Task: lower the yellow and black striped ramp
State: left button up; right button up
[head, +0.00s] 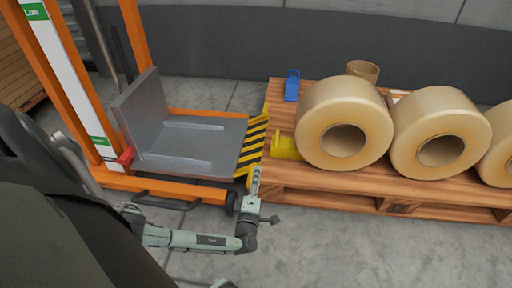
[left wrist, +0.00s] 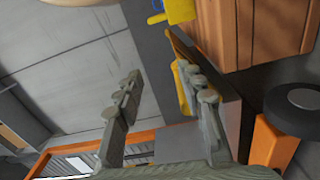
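The yellow and black striped ramp (head: 255,143) sits at the right edge of the grey lift platform (head: 195,145), beside the wooden pallet. It looks tilted upward; its exact angle is hard to tell. My left gripper (head: 254,183) is at the ramp's near, lower corner. In the left wrist view my left gripper (left wrist: 162,100) has its fingers wide apart. A yellow edge of the ramp (left wrist: 181,88) shows close beside the right-hand finger there; I cannot tell whether they touch. My right gripper is not in view.
The orange lift frame (head: 140,35) stands at the left. The wooden pallet (head: 300,180) at the right carries large tape rolls (head: 345,122), a blue item (head: 292,86) and a yellow item (head: 285,147). The grey floor (head: 320,250) in front is clear.

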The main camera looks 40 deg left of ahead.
pick_arm(q)
jog(key=shift+r, duration=1.35)
jog(key=shift+s, duration=0.1)
